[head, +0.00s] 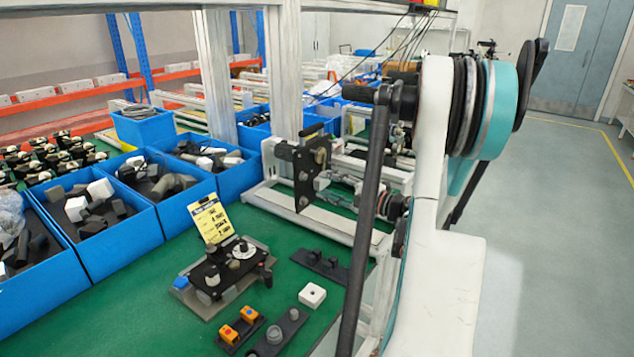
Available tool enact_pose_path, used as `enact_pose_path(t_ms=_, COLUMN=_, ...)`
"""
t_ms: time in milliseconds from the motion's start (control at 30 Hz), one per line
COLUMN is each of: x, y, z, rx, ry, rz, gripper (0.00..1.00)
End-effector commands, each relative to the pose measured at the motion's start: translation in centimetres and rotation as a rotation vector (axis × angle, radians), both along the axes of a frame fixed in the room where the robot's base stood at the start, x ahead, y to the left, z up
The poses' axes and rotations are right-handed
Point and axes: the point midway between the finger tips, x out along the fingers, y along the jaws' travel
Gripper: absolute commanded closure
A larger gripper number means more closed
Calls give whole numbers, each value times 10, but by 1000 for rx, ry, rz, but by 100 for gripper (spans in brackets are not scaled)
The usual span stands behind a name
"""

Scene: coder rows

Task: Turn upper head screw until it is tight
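A coder head with a dark upright plate (305,180) is mounted on a pale metal frame (318,222) above the green bench. Small round metal fittings show on the plate's face, one above the other. A black lever or knob (311,130) sticks out at its top. Which fitting is the upper head screw is too small to tell. My white arm, with teal and black joint rings, fills the right side and stands in front of part of the frame. I cannot make out my gripper's fingers, nor any contact with the coder head.
Blue bins (110,225) with black and white parts line the bench's left side. Open grey floor (560,230) is at right.

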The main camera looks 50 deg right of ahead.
Motion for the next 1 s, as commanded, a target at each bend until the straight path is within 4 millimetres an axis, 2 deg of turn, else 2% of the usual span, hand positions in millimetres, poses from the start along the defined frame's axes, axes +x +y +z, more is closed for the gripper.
enact_pose_path(t_ms=100, x=-24, y=-3, z=0, rx=0, ry=1, rz=-4, gripper=62)
enact_pose_path(t_ms=333, x=-52, y=-5, z=-1, rx=0, ry=0, rz=-2, gripper=62)
enact_pose_path(t_ms=500, x=-58, y=-5, z=-1, rx=0, ry=0, rz=-1, gripper=62)
enact_pose_path(t_ms=1000, x=-58, y=-5, z=-1, rx=0, ry=0, rz=-1, gripper=62)
